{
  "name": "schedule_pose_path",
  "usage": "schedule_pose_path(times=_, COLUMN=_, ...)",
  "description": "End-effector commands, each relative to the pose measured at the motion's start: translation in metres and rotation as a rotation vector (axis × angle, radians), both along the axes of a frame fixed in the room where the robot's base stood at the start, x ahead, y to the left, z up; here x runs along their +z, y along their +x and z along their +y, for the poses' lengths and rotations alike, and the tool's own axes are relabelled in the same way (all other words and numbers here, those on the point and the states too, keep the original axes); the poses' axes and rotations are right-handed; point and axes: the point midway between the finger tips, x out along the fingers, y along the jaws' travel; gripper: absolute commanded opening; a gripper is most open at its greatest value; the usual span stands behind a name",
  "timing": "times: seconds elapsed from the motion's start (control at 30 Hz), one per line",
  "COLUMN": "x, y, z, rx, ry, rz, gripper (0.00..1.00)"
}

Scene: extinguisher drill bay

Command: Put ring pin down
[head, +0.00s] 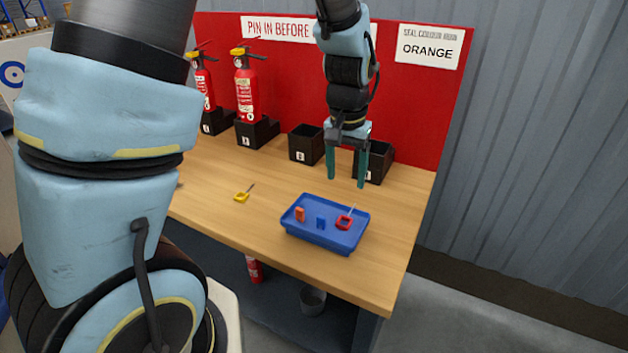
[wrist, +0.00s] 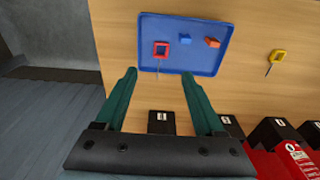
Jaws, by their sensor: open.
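A red ring pin (head: 344,222) lies in the blue tray (head: 297,239), at the right side in the head view, its thin shaft pointing towards the back; it also shows in the wrist view (wrist: 161,49). A yellow ring pin (head: 241,197) lies on the bare wood left of the tray and also shows in the wrist view (wrist: 278,56). My gripper (head: 346,182) is open and empty, fingers pointing down, above the table behind the tray. Both fingers are apart from both pins.
An orange block (head: 300,214) and a blue block (head: 320,223) lie in the tray. Two red extinguishers (head: 247,92) stand in black holders at the back left. Two empty-looking black holders (head: 306,144) stand right of them. A sign reads ORANGE (head: 428,47). The table's front right is clear.

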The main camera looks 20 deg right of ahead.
Motion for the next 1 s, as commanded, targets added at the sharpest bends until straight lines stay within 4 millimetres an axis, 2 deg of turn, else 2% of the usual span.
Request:
schedule_pose_path(times=0.17, x=0.002, y=0.002, z=0.005, rx=0.012, ry=0.0, rz=0.0, gripper=0.71)
schedule_pose_path(times=0.27, x=0.007, y=0.011, z=0.028, rx=0.063, ry=-0.006, rz=0.0, gripper=0.71)
schedule_pose_path(times=0.37, x=0.014, y=0.024, z=0.073, rx=0.161, ry=-0.013, rz=-0.003, gripper=0.71)
schedule_pose_path(times=0.47, x=0.023, y=0.03, z=0.13, rx=0.282, ry=-0.02, rz=-0.01, gripper=0.71)
schedule_pose_path(times=0.5, x=0.026, y=0.03, z=0.152, rx=0.332, ry=-0.023, rz=-0.013, gripper=0.71)
schedule_pose_path(times=0.6, x=0.031, y=0.024, z=0.202, rx=0.445, ry=-0.026, rz=-0.021, gripper=0.71)
schedule_pose_path(times=0.7, x=0.035, y=0.014, z=0.24, rx=0.538, ry=-0.026, rz=-0.03, gripper=0.71)
schedule_pose_path(times=0.83, x=0.037, y=0.002, z=0.27, rx=0.616, ry=-0.025, rz=-0.039, gripper=0.71)
schedule_pose_path(times=1.0, x=0.037, y=-0.005, z=0.283, rx=0.652, ry=-0.024, rz=-0.042, gripper=0.71)
